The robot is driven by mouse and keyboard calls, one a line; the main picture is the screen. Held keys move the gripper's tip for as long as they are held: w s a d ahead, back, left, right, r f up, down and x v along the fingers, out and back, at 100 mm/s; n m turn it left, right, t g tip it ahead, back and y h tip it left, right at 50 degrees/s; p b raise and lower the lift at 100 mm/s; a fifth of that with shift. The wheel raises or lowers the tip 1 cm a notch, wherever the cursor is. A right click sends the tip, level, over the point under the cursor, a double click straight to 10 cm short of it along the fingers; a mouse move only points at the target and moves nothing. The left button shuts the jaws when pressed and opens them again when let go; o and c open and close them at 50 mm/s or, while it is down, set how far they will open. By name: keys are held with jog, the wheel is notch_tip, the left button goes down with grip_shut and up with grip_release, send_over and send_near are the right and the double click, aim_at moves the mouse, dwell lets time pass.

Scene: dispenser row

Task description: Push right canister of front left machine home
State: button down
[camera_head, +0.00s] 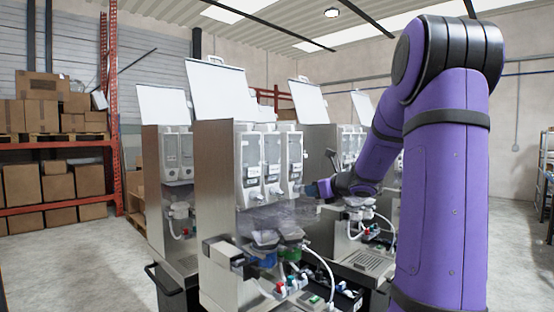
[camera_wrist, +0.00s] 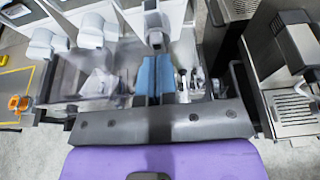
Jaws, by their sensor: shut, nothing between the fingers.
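The front left machine (camera_head: 216,180) is a tall steel cabinet with its white lid raised. Three pale canisters with front spouts sit side by side in it. The right canister (camera_head: 295,147) is narrowest in view; its spout is close to my fingertips. In the wrist view the spout of the right canister (camera_wrist: 154,22) lies straight ahead of the fingers. My gripper (camera_head: 314,190) is shut and empty, its blue fingers (camera_wrist: 155,72) together and pointing at the canister's lower front. I cannot tell whether they touch it. How far in the canister sits is unclear.
A clear smoky panel (camera_head: 275,215) sticks out below the canisters. Under it are mixing bowls, a white hose (camera_head: 326,268) and coloured taps. A second machine (camera_wrist: 292,80) stands close on the right in the wrist view. Open floor (camera_head: 75,265) lies at the left.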

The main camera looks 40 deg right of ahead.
jog(key=shift+w+a, duration=0.15)
jog(key=shift+w, duration=1.3)
jog(key=s, duration=0.8)
jog(key=shift+d, duration=0.35)
